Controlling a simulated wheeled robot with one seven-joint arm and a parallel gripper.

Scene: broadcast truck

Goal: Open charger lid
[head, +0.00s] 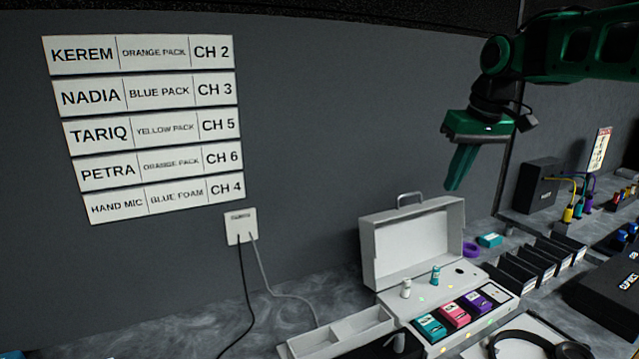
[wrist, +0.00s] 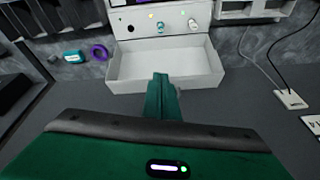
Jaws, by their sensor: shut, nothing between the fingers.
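The charger is a pale grey case. Its lid (head: 412,241) stands raised at the back of the charger base (head: 388,299), its shallow inside facing the front and a handle on its top edge. In the wrist view the lid (wrist: 125,66) lies beyond my fingertips, with the charger base (wrist: 145,23) past it. The base holds teal, pink and purple packs (head: 453,314). Two small cells (head: 406,288), one white and one teal, stand on the panel. My gripper (head: 456,183) is shut and empty, in the air above the lid, apart from it.
A purple ring (head: 471,250) and a teal block (head: 489,240) lie right of the lid. Dark upright holders (head: 535,264) and headphones (head: 530,343) are further right and in front. A grey divided tray (head: 341,333) is at left. A wall socket (head: 241,226) has two cables.

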